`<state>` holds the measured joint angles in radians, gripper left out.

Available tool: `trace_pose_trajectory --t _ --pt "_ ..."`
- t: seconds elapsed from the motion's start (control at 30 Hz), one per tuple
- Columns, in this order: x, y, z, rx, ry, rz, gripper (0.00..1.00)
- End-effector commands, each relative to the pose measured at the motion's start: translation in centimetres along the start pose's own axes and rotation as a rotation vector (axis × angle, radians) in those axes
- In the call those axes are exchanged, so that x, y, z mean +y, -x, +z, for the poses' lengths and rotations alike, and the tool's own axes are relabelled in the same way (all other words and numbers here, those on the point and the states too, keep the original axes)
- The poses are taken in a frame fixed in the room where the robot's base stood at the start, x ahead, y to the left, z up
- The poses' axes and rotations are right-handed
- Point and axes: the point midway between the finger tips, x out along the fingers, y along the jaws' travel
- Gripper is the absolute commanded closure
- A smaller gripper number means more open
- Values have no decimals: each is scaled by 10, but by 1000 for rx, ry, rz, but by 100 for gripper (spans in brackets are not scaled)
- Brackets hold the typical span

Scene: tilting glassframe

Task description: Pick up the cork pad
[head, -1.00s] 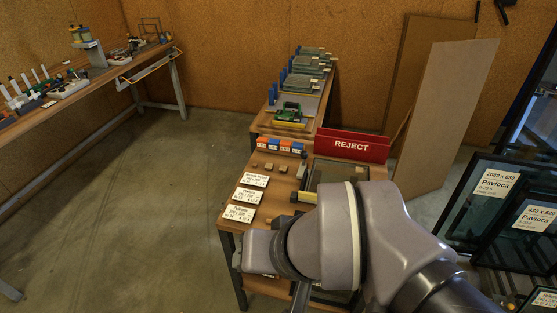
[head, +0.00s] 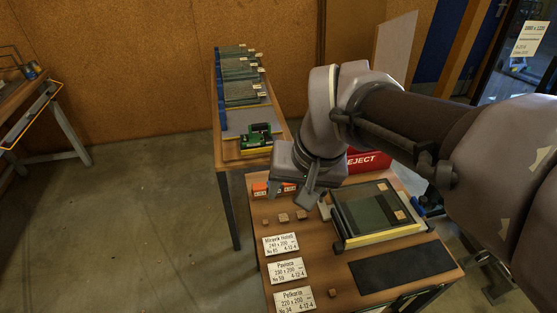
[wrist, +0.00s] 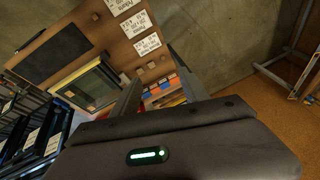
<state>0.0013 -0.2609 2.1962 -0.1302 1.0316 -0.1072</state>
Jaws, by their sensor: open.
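Small tan cork pads lie on the wooden bench. Three sit in a row, a left one (head: 267,219), a middle one (head: 284,217) and a right one (head: 301,214), behind the white labels. Another cork pad (head: 334,292) lies alone near the front edge. I cannot tell which one the task means. My gripper (head: 291,190) is above the bench, just behind the row, apart from the pads. In the wrist view my gripper (wrist: 154,63) is open and empty, with a cork pad (wrist: 151,65) seen beyond its fingers.
A framed glass unit (head: 370,212) with tan squares on it lies right of the row. A dark mat (head: 402,267) is in front of it. White labels (head: 281,245) line the left side. Orange and blue blocks (head: 261,189) and a red REJECT bin (head: 368,161) stand behind.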

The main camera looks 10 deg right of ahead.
Motion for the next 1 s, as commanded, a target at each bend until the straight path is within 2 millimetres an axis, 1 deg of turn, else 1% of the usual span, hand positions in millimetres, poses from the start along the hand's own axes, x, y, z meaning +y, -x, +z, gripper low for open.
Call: trace_pose_trajectory --t 0.03,0.07,0.17,0.2,0.27,0.3,0.37,0.4,0.43,0.5,0.6,0.67,0.8,0.9,1.0 --pt "-2 -8 -15 -28 15 14 47" --pt "-2 -15 -24 -44 28 23 47" --pt "-4 -43 -57 -101 75 56 47" --pt "-3 -58 -69 -129 95 70 47" --pt "-2 -84 -87 -170 129 91 47" --pt "-1 -103 -98 -199 150 104 47" --pt "2 -133 -111 -240 182 123 47" --pt "4 -151 -117 -263 202 133 47" --pt "6 -163 -121 -277 214 140 47" --pt "8 -183 -125 -301 233 149 47" --pt "12 -202 -124 -314 245 155 47" --pt "15 -218 -119 -317 245 155 47" --pt "24 -260 -106 -316 244 155 47" --pt "29 -286 -98 -315 243 154 47" --pt "33 -302 -93 -314 243 155 47"
